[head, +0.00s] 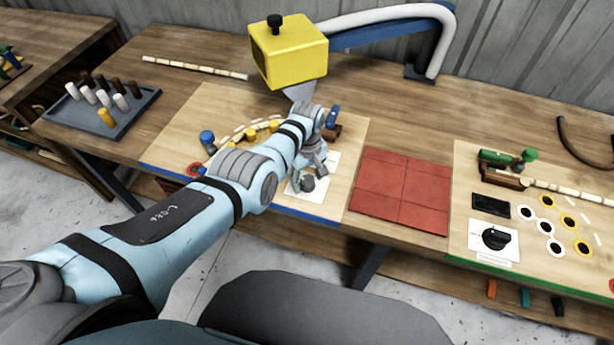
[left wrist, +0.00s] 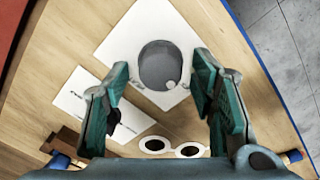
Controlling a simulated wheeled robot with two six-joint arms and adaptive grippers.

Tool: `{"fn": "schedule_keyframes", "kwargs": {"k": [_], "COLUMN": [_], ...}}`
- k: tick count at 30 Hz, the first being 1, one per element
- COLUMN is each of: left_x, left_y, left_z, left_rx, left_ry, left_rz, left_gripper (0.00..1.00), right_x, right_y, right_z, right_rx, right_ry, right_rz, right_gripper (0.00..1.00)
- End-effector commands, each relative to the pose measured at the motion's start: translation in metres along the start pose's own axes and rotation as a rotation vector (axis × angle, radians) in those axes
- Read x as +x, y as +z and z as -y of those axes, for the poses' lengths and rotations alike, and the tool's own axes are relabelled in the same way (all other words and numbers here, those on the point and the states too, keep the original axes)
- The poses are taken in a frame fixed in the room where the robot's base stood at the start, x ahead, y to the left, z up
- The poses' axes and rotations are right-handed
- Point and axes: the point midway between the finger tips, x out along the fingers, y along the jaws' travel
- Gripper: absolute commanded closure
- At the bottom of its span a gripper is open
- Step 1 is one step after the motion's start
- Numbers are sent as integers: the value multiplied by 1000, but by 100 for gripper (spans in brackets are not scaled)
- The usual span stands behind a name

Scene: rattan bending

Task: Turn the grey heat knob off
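The grey heat knob (head: 308,184) sits on a white plate (head: 323,184) near the front of the blue-edged board. In the left wrist view the knob (left wrist: 158,66) is round and grey with a small pale dot near its edge, on a white plate (left wrist: 122,45). My left gripper (head: 314,168) is over the knob in the head view. In the left wrist view its two teal fingers (left wrist: 160,82) are open and apart, with the knob showing between and beyond the tips. I cannot tell whether they touch it. My right gripper is not in view.
A second board to the right carries a black knob (head: 495,238). A peg tray (head: 62,117) is at left. A second white card (left wrist: 70,97) lies beside the grey knob's plate.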

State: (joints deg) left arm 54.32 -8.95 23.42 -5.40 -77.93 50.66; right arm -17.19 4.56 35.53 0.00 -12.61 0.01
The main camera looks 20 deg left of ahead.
Motion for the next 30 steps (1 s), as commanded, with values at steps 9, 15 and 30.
{"fn": "schedule_keyframes", "kwargs": {"k": [9,15,30], "left_x": [-2,-31,-120], "left_y": [1,0,0], "left_z": [0,-1,0], "left_rx": [2,1,1], "left_ry": [0,5,-1], "left_rz": [2,-1,2], "left_gripper": [48,48,48], "right_x": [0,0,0], "right_y": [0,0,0], "right_z": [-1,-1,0], "right_rx": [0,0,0], "right_ry": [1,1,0], "right_rz": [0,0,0], "right_gripper": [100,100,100]}}
